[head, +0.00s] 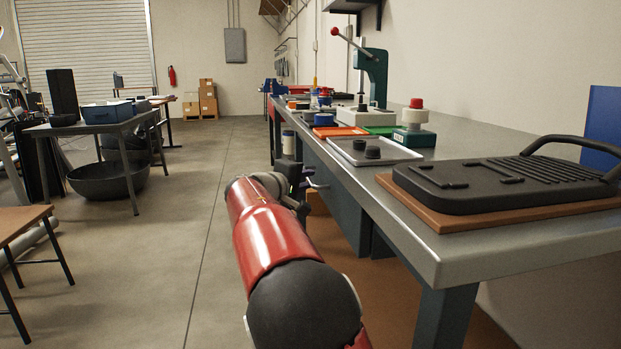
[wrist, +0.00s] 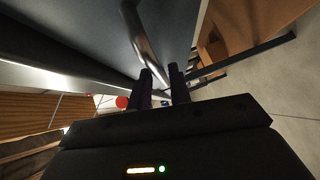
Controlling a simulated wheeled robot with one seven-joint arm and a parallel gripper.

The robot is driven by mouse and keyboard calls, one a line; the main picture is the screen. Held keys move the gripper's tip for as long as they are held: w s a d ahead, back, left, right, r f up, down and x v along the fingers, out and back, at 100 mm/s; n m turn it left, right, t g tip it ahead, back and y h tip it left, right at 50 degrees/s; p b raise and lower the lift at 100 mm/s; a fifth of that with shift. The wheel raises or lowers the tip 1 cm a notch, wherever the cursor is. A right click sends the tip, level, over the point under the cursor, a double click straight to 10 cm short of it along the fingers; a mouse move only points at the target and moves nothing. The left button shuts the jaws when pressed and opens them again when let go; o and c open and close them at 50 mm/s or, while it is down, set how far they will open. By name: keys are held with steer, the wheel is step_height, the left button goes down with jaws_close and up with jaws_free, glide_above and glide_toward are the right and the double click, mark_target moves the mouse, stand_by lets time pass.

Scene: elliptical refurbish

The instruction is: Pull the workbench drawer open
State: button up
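The workbench (head: 455,228) has a grey metal top and runs along the right wall. The drawer front (head: 340,200) is dark blue-grey under the top and looks roughly flush; my arm partly hides it. Its metal bar handle (head: 317,184) sticks out just right of my gripper (head: 300,182). In the wrist view the handle (wrist: 143,36) slants across the drawer front (wrist: 85,28) down toward my gripper (wrist: 161,70). The two dark fingers are apart, and the handle's near end appears in line with the gap. I cannot tell whether they touch it.
A black grill plate (head: 470,185) lies on a brown board at the bench's near end. A metal tray (head: 375,150) and a green lever press (head: 375,80) stand farther along. The floor (head: 195,220) left of my arm is clear. A table (head: 95,128) stands at the left.

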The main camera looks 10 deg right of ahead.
steer(key=shift+x, duration=1.1)
steer(key=shift+c, duration=0.3)
jaws_close()
